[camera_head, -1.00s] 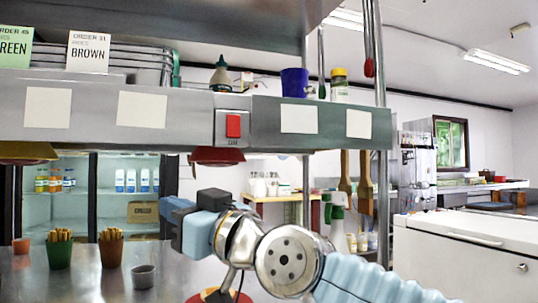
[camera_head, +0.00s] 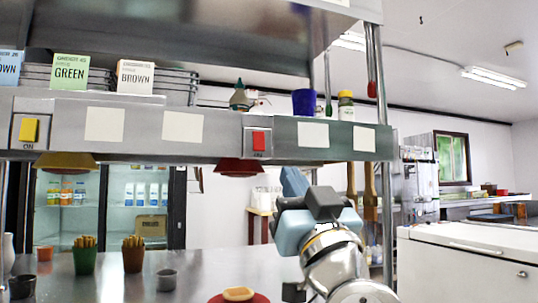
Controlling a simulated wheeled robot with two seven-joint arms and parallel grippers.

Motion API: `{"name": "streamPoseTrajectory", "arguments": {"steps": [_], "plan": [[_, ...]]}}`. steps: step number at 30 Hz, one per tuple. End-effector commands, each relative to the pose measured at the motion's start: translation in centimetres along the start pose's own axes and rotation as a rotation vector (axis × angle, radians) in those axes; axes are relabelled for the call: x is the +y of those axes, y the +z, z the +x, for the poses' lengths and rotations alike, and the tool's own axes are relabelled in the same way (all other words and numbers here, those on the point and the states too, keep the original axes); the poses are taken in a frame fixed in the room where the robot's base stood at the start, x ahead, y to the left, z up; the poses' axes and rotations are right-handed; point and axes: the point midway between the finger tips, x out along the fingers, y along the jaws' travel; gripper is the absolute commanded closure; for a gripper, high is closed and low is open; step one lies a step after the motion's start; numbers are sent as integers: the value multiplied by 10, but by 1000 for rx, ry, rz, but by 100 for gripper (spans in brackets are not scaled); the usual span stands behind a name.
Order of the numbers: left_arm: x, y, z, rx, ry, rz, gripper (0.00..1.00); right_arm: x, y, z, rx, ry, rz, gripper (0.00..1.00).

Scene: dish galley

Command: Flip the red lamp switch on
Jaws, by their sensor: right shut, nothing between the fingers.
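The red lamp switch (camera_head: 258,142) is a red rocker on a metal plate on the front face of the steel shelf (camera_head: 210,155). A small label, too small to read surely, sits under the rocker. The red lamp shade (camera_head: 241,167) hangs below the shelf, just under the switch. My right gripper (camera_head: 292,182) is shut and empty, below and to the right of the switch, apart from it. Its fingers point up and away from me. My left gripper is not in view.
A yellow switch (camera_head: 29,130) with a yellow lamp shade (camera_head: 67,161) is at the left of the shelf. A counter below holds a green cup of fries (camera_head: 85,260), a brown cup of fries (camera_head: 133,258) and a red plate (camera_head: 252,297). A post (camera_head: 378,110) stands at right.

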Motion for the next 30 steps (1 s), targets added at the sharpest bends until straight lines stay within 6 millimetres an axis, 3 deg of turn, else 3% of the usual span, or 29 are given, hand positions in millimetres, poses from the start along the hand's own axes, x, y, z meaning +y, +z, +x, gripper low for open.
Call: {"name": "streamPoseTrajectory", "arguments": {"steps": [14,21,30], "plan": [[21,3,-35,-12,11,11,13,-1,-2,98,-2,-1,3,100],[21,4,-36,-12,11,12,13,0,24,116,-1,0,0,100],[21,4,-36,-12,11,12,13,0,28,120,0,0,1,100]]}}
